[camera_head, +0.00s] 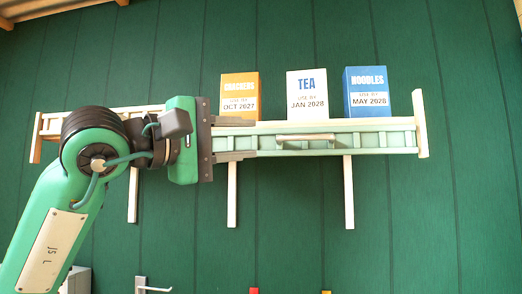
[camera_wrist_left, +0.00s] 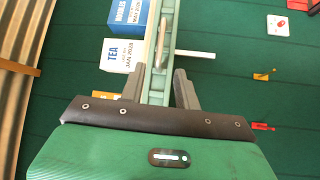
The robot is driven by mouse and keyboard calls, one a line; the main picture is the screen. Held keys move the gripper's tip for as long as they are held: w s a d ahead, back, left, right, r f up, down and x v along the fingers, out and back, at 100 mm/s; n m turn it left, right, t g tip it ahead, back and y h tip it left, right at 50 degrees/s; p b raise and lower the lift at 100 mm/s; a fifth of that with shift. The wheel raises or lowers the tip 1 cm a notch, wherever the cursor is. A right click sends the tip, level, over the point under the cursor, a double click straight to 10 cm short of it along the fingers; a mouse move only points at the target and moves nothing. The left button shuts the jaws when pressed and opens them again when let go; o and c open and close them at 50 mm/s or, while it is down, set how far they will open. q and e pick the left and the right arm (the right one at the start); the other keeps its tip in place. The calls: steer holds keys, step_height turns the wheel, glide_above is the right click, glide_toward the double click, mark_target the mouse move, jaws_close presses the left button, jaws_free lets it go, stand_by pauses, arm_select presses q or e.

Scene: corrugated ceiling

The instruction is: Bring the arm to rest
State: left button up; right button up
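My left arm (camera_head: 70,200) comes in from the left and reaches up to the wall shelf. Its left gripper (camera_head: 245,138) is open and points right, with one finger above the other in front of the shelf's face. In the left wrist view, the gripper (camera_wrist_left: 158,90) has its two fingers apart, with the pale green shelf front showing between them. I cannot tell whether the fingers touch the shelf. Nothing is seen held. My right arm and gripper are not in view.
The shelf (camera_head: 375,140) has a bar handle (camera_head: 305,137) on its front. An orange crackers box (camera_head: 239,92), a white tea box (camera_head: 307,92) and a blue noodles box (camera_head: 367,92) stand on it. A grey hook (camera_head: 150,289) is low on the green wall.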

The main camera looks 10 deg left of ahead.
arm_select(q)
steer(key=shift+s+a, duration=0.15)
steer(key=shift+a, duration=0.05)
stand_by(0.4)
